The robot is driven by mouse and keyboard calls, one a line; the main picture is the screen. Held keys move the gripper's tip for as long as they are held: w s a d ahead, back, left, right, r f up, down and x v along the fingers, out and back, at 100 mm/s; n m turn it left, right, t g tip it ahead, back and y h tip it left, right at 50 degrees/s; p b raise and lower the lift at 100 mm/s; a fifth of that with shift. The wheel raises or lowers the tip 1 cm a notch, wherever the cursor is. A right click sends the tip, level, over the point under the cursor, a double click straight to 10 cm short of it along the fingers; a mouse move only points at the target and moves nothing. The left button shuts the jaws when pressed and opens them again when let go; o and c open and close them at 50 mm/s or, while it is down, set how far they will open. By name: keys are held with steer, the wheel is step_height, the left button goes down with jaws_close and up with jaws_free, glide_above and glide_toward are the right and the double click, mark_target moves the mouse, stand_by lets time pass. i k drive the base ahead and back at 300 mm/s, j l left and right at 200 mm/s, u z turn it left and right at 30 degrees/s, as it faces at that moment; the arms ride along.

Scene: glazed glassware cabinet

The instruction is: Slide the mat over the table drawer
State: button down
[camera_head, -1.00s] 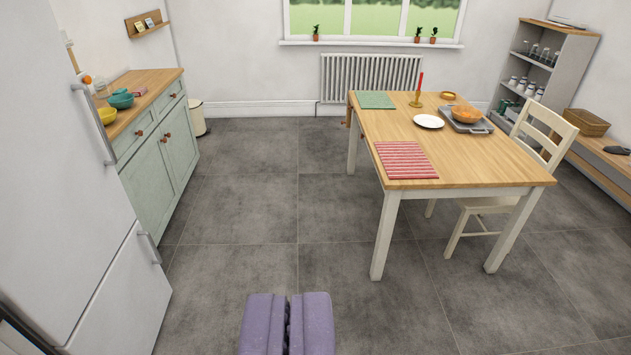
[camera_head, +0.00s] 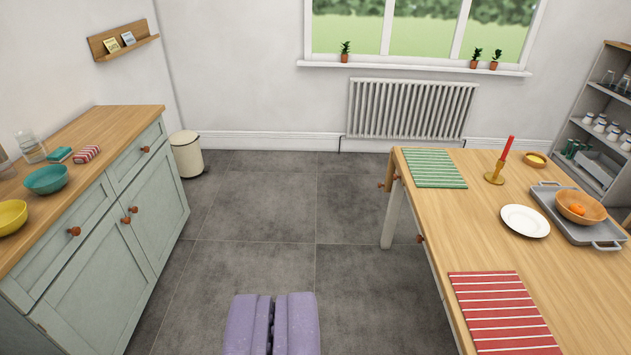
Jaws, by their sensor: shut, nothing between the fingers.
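A green striped mat (camera_head: 434,168) lies on the far left corner of the wooden table (camera_head: 472,228). A red striped mat (camera_head: 500,309) lies nearer to me, along the table's left edge. Two small reddish-brown knobs show at the table's left side, a far knob (camera_head: 381,185) near the far corner and a nearer knob (camera_head: 420,239). The drawer fronts are mostly hidden by the tabletop. My gripper (camera_head: 271,306), with purple fingers, is shut and empty over the floor, left of the table and apart from both mats.
The floor (camera_head: 265,205) between is clear.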

mark_target(429, 168)
steer(key=i, duration=0.9)
steer(key=i+j+z, duration=0.1)
steer(key=i, duration=0.75)
steer(key=i+j+z, duration=0.1)
steer(key=i, duration=0.8)
steer(key=i+z, duration=0.3)
steer(key=i, duration=0.2)
steer(key=i+j+z, duration=0.25)
steer(key=i, duration=0.2)
steer(key=i+j+z, duration=0.15)
steer(key=i+z, duration=0.15)
steer(key=i, duration=0.2)
steer(key=i+z, duration=0.3)
steer(key=i, duration=0.15)
steer(key=i+j+z, duration=0.1)
steer(key=i+z, duration=0.2)
steer(key=i, duration=0.15)
steer(key=i+j+z, duration=0.3)
steer(key=i, duration=0.15)
